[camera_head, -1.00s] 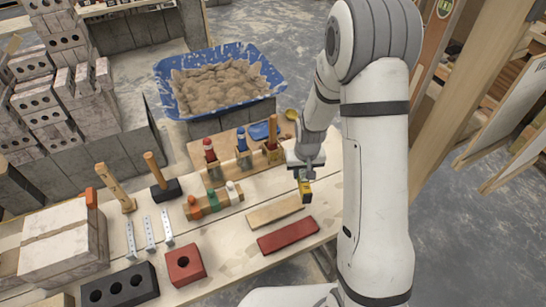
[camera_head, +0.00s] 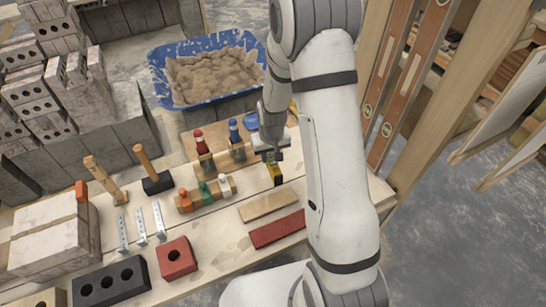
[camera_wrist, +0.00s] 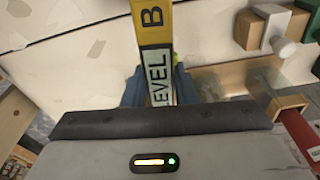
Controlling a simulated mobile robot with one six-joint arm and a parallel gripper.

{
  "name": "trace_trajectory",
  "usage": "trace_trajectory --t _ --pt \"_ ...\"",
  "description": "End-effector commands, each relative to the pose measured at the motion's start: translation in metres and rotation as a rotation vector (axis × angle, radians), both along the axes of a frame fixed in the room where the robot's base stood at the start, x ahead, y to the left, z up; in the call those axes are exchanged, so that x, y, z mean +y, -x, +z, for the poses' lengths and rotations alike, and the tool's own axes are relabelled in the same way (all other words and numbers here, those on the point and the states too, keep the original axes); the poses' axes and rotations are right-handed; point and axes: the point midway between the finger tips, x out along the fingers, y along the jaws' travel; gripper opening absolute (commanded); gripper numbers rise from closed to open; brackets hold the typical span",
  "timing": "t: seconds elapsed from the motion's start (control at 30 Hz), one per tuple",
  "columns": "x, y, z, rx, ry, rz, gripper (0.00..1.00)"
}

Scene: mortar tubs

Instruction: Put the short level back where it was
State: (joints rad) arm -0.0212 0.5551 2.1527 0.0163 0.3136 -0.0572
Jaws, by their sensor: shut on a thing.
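The short level (camera_head: 276,174) is a small yellow and black bar, seen end-on in the head view above the bench. In the wrist view the level (camera_wrist: 153,30) shows a yellow part with a black "B" and a pale label reading "LEVEL". My gripper (camera_head: 270,154) is shut on it; in the wrist view the blue fingers (camera_wrist: 152,84) are on both sides of it. The level hangs over the workbench (camera_head: 220,218), near its back edge. Whether it touches anything below cannot be told.
A wooden strip (camera_head: 268,205) and a red bar (camera_head: 277,229) lie in front. A rack with coloured plugs (camera_head: 205,193) is to the left. Red (camera_head: 200,143) and blue (camera_head: 235,131) bottles stand behind. Two long levels (camera_head: 403,90) lean at right. A blue mortar tub (camera_head: 157,72) is at the back.

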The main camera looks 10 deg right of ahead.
Motion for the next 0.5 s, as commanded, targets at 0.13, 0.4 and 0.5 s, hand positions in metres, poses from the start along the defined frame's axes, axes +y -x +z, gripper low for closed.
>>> trace_trajectory --t 0.13,0.4,0.5 --pt "-0.001 -0.001 -0.004 -0.001 0.0 0.155 0.0" --pt "-0.003 -0.002 -0.011 -0.001 -0.001 0.59 0.0" --pt "-0.002 -0.002 -0.013 -0.001 -0.001 0.793 0.0"
